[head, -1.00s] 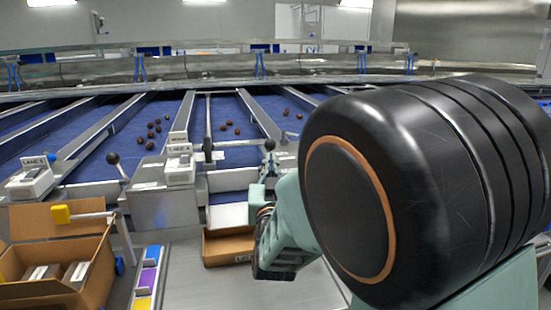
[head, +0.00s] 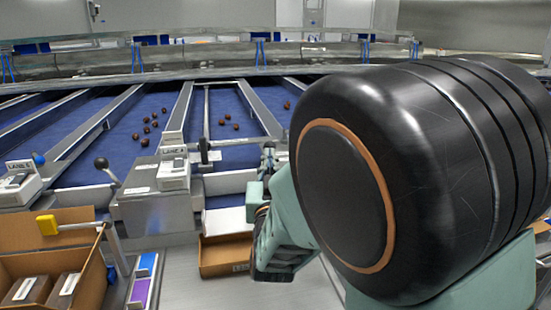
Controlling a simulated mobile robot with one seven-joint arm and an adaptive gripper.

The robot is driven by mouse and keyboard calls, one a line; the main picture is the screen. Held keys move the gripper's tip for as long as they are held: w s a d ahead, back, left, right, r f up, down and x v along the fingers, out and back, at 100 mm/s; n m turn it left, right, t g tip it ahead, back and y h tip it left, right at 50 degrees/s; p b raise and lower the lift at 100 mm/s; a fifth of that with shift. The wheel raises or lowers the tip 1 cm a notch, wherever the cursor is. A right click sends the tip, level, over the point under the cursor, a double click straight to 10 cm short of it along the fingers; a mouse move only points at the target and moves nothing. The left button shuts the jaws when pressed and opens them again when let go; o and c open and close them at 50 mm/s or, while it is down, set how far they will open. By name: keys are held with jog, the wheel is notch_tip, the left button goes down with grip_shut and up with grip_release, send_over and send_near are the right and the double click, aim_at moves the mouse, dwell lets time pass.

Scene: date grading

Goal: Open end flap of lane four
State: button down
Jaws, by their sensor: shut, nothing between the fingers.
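The lane four control box (head: 174,172) has a label that I read faintly as LANE 4. To its right, a thin lever bar (head: 235,143) runs across the lane end from a dark upright grip (head: 204,150). A pale plate (head: 229,182) spans the lane's front end, and another pale plate (head: 227,221) lies below it; I cannot tell which is the flap. My gripper (head: 268,158) is shut and empty at the right end of the bar, and its tips overlap that end in the picture. Whether they touch it is unclear.
A cardboard box (head: 225,268) sits under the lane end. A larger carton (head: 80,250) with dark packs stands at left, beside a yellow-tipped lever (head: 47,225). A black ball knob (head: 101,163) stands at the neighbouring lane. My arm hides the right side.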

jog(key=shift+r, duration=0.15)
jog(key=shift+w+r+g+p, duration=0.3)
jog(key=shift+p, duration=0.6)
